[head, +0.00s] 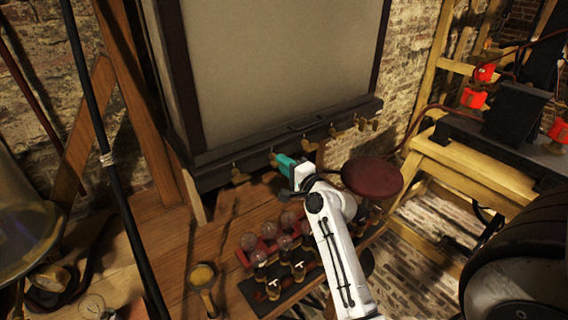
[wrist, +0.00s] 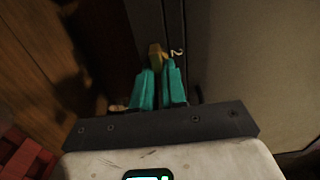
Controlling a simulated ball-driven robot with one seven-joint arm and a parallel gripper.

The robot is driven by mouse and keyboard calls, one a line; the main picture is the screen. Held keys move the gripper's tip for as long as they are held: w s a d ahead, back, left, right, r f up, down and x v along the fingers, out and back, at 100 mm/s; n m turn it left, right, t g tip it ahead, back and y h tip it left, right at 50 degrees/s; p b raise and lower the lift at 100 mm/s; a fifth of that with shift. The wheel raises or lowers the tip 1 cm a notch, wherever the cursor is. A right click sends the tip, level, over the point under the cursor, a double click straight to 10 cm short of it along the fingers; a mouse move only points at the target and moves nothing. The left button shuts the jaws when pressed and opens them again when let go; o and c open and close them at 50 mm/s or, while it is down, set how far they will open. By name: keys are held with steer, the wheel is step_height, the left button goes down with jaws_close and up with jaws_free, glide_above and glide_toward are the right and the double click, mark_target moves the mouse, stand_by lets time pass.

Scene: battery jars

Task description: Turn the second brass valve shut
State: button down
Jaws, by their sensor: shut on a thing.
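A row of small brass valves runs along the front of the dark ledge (head: 225,173) under the large pale panel. My gripper (head: 282,161), with teal fingers, reaches the ledge at the second valve from the left (head: 272,157). In the wrist view the teal fingers (wrist: 160,70) are closed around a brass valve (wrist: 156,50), whose end shows past the fingertips. The fingers hide the rest of it. The leftmost valve (head: 240,175) stands apart, left of my gripper. Another valve (head: 309,147) sits just to the right.
A dark red round cushion-like disc (head: 372,178) lies close to the right of my arm. Several glass bulbs on a red rack (head: 262,250) stand below on the wooden bench. A wooden table (head: 480,170) with a dark device is at the right.

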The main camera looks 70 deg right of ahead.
steer(key=shift+m, duration=0.3)
steer(key=c, duration=1.2)
jaws_free()
steer(key=shift+s, duration=0.1)
steer(key=shift+b+v, duration=1.55)
steer(key=shift+v, duration=3.8)
steer(key=shift+f, duration=0.1)
